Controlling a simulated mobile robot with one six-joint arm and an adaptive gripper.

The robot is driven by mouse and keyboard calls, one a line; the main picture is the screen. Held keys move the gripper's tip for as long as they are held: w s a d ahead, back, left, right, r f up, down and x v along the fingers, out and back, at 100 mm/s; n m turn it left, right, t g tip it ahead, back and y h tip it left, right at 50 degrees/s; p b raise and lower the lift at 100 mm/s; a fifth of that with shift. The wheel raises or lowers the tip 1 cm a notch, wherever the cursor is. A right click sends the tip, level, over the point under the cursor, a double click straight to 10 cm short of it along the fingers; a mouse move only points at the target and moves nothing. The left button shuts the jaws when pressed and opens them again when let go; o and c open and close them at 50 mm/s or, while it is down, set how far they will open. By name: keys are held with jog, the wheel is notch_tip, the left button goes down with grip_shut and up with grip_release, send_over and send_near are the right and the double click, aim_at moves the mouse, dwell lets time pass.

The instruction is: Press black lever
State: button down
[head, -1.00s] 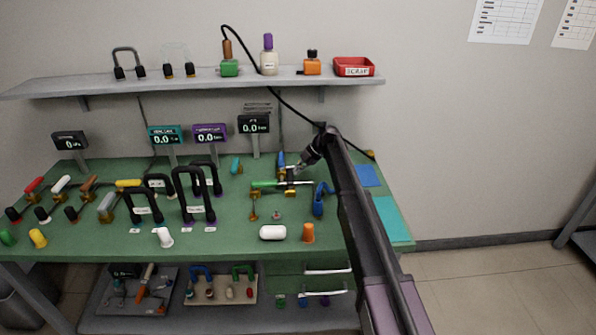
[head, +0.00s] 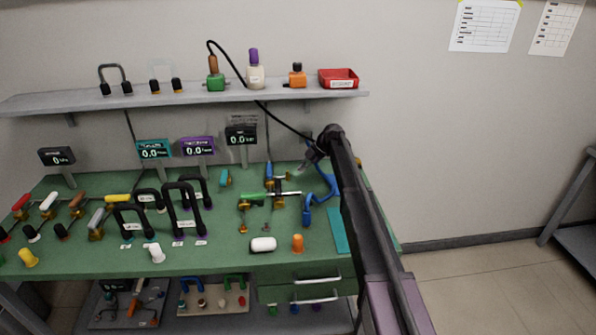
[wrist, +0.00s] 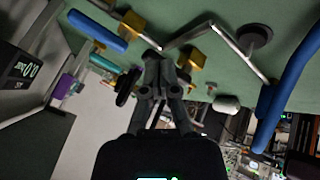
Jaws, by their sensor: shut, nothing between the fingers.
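My gripper (wrist: 160,60) is shut and empty in the wrist view, above the green bench top. In the head view my gripper (head: 314,154) is dark and partly hidden by my arm, over the back right of the bench. In the wrist view a short black handle (wrist: 126,86) with brass beside it lies just left of my fingers; I see no clear contact. I cannot match it surely to a part in the head view. Other black-ended parts (head: 62,231) stand at the bench's left, far from my gripper.
A blue curved handle (head: 309,208) and a green-handled brass fixture (head: 255,196) stand near my arm. Tall black handles (head: 184,205) fill the bench middle. A shelf (head: 200,97) with bottles and a red bin (head: 338,78) hangs above.

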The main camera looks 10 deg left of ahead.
jog(key=shift+w+d+r+p, duration=0.3)
jog(key=shift+w+r+p, duration=0.1)
jog(key=shift+r+p, duration=0.2)
jog(key=shift+w+d+r+p, duration=0.25)
jog(key=shift+w+r+p, duration=0.15)
jog(key=shift+r, duration=0.25)
jog(key=shift+w+d+r+p, duration=0.3)
jog(key=shift+w+r+p, duration=0.05)
jog(key=shift+r+p, duration=0.3)
jog(key=s+d+f+m+h, duration=0.1)
jog(key=s+d+m+h, duration=0.1)
jog(key=s+d+m, duration=0.7)
jog(key=s+d+f+m+h, duration=0.1)
jog(key=s+d+m, duration=0.9)
jog(key=s, duration=1.1)
jog(key=s+d+f+m+t+h, duration=0.1)
jog(key=s+d+m+h, duration=0.3)
jog(key=s+d+m, duration=0.6)
jog(key=s, duration=0.5)
jog(key=shift+s+d+f, duration=0.2)
jog(key=shift+s+d, duration=0.15)
jog(key=shift+s, duration=0.05)
